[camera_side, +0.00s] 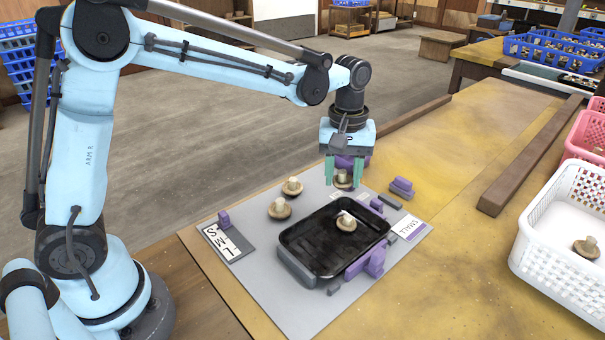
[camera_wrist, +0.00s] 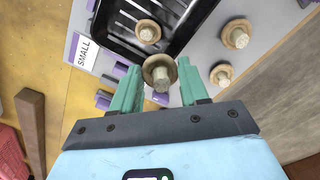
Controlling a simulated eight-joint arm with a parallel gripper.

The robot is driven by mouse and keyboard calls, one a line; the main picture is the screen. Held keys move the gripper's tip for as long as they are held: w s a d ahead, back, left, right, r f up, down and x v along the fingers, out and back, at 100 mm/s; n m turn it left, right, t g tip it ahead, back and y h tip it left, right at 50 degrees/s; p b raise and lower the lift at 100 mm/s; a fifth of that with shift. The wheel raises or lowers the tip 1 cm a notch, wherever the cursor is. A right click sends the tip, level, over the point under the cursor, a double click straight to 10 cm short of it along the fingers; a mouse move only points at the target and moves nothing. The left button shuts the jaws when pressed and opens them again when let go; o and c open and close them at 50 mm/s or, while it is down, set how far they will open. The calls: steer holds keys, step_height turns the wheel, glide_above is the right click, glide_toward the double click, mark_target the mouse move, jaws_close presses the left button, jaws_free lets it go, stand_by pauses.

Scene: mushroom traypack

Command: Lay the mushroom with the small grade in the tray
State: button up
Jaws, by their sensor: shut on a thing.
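My gripper (camera_side: 342,183) has its green fingers shut on a brown mushroom (camera_side: 343,177), beyond the far edge of the black tray (camera_side: 305,262). In the wrist view the held mushroom (camera_wrist: 158,72) sits between the two fingertips (camera_wrist: 160,68), its pale stem toward the camera. The tray holds one mushroom (camera_side: 346,222), stem up, near its right side; it also shows in the wrist view (camera_wrist: 148,32). A white "SMALL" label (camera_side: 410,228) lies to the right of the tray. Whether the held mushroom touches the board is hard to tell.
Two mushrooms (camera_side: 279,209) (camera_side: 292,187) stand stem up on the grey board (camera_side: 290,312), left of the tray. An S/M/L sign (camera_side: 228,242) lies at the board's left. Purple blocks (camera_side: 372,262) flank the tray. A white basket (camera_side: 560,285) with a mushroom stands at the right.

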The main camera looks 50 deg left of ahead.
steer(key=s+d+r, duration=0.1)
steer(key=s+d, duration=0.4)
steer(key=s, duration=0.3)
steer(key=s+d+r, duration=0.1)
steer(key=s+d, duration=0.5)
steer(key=s, duration=0.3)
glide_above(316, 249)
step_height(316, 249, down, 7)
steer(key=shift+f, duration=2.1)
steer(key=shift+f, duration=0.1)
steer(key=o, duration=0.4)
steer(key=shift+o, duration=0.4)
